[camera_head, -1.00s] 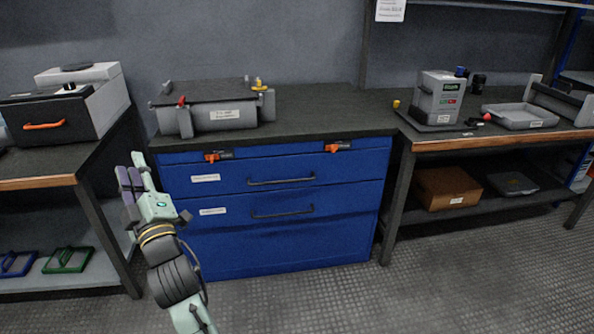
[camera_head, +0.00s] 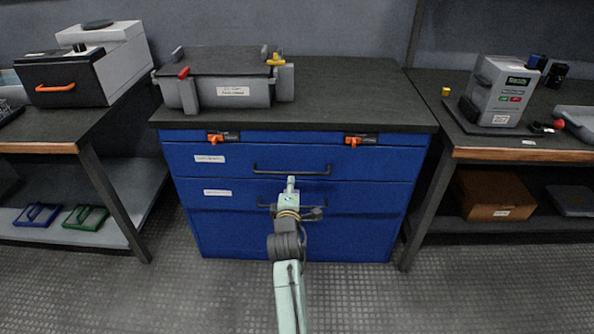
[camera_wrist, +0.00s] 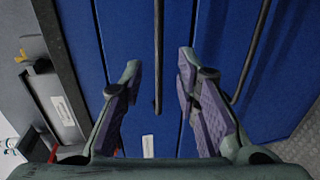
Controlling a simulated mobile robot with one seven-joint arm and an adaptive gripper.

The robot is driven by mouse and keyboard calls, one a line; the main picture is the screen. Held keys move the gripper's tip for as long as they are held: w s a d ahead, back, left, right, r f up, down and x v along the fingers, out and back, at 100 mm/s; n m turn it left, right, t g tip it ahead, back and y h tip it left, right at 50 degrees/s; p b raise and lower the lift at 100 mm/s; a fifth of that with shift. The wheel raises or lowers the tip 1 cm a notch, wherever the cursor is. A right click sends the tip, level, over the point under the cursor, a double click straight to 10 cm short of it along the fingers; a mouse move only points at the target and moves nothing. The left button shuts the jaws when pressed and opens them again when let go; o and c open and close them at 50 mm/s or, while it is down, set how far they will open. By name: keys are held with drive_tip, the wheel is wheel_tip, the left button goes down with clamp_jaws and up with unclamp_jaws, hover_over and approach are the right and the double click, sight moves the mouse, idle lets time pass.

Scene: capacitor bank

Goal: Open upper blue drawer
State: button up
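The blue cabinet (camera_head: 300,235) stands in the middle of the head view with its drawers shut. The upper blue drawer (camera_head: 385,165) has a dark bar handle (camera_head: 325,172) and a white label. My gripper (camera_head: 291,182) is in front of the cabinet, just below the upper handle in the head view. In the wrist view my gripper (camera_wrist: 159,68) is open, and the upper handle (camera_wrist: 158,45) runs lengthwise in the picture between its fingers. No contact shows, and the depth left to the handle is hard to tell. The lower handle (camera_wrist: 252,45) lies to the right there.
Two orange-handled latches (camera_head: 222,138) (camera_head: 358,141) sit above the upper drawer. A grey case (camera_head: 225,85) stands on the cabinet top. Workbenches flank the cabinet, the left leg (camera_head: 115,200) and right leg (camera_head: 422,215) close by. Floor in front is clear.

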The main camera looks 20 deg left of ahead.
sight(292, 174)
drive_tip(key=x, duration=0.9)
drive_tip(key=shift+w, duration=0.15)
clamp_jaws()
idle(0.5)
